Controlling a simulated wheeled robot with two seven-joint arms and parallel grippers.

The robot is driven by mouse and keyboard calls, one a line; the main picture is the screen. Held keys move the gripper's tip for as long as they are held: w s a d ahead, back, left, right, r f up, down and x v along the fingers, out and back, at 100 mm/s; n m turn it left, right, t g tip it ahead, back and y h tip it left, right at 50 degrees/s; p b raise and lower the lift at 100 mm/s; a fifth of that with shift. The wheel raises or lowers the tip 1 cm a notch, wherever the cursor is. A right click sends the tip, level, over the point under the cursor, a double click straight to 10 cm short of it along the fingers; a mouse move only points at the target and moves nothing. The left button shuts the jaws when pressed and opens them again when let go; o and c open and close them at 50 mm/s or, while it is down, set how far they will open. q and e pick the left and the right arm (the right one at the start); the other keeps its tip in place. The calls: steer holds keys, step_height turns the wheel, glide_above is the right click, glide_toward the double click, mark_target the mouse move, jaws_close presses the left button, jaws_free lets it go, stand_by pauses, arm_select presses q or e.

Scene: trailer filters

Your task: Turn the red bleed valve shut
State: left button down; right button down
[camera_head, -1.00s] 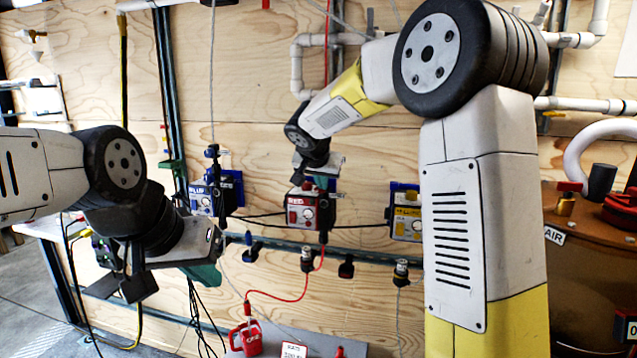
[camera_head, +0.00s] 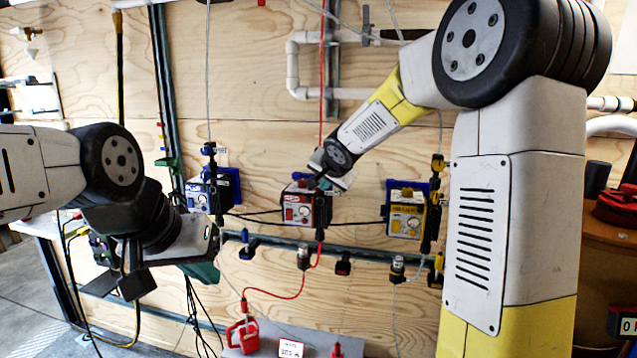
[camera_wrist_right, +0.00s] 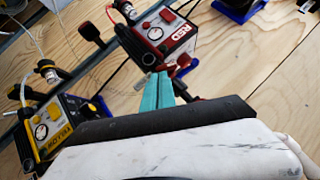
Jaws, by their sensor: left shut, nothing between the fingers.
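The red unit (camera_head: 298,209), a box with gauge and knob, is on the plywood wall in the head view; it also shows in the right wrist view (camera_wrist_right: 180,46). My right gripper (camera_head: 321,184) is at its top right corner. Its teal fingers (camera_wrist_right: 168,88) lie close together beside the box in the wrist view; whether they grip anything is unclear. A dark red part (camera_wrist_right: 193,97) shows beside them, possibly the bleed valve; its handle position cannot be made out. My left gripper (camera_head: 205,271) is shut and empty at the lower left, clear of the units.
The blue unit (camera_head: 203,195) is left of the red one and the yellow unit (camera_head: 406,221) right of it. A rail (camera_head: 275,243) with plugs runs below. White pipes (camera_head: 292,70) are above.

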mark_target(326, 196)
steer(key=shift+f, duration=0.1)
steer(key=f+m+t+y, duration=0.1)
steer(key=y, duration=0.1)
steer(key=m+t+y, duration=0.1)
steer(key=m, duration=0.1)
steer(key=f+m+t+y, duration=0.1)
steer(key=t+y, duration=0.1)
steer(key=shift+s+d+f+m+y, duration=0.1)
steer(key=shift+d+f+m+y, duration=0.2)
steer(key=shift+d+f, duration=0.05)
stand_by(0.4)
steer(key=shift+f, duration=0.3)
stand_by(0.3)
stand_by(0.6)
